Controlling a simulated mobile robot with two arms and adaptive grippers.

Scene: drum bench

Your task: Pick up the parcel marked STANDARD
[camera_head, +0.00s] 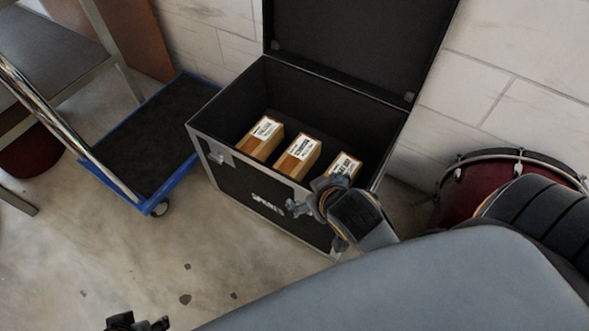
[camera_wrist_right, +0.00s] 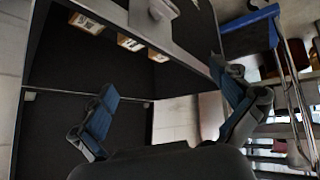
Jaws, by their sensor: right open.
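Three cardboard parcels with white labels lie in a row inside an open black case (camera_head: 228,104): a left one (camera_head: 266,138), a middle one (camera_head: 299,156) and a right one (camera_head: 344,167). The print is too small to tell which is marked STANDARD. My right gripper (camera_head: 316,213) is open and empty at the case's front right, and its arm hides part of the right parcel. The right wrist view shows its two spread fingers (camera_wrist_right: 165,82) with the parcels beyond, one of them near the top left (camera_wrist_right: 86,23). Only a bit of my left gripper (camera_head: 137,323) shows at the bottom edge.
The case's raised lid (camera_head: 350,40) stands at the back against the wall. A blue-edged cart (camera_head: 150,140) stands left of the case. A red drum (camera_head: 480,185) is at the right.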

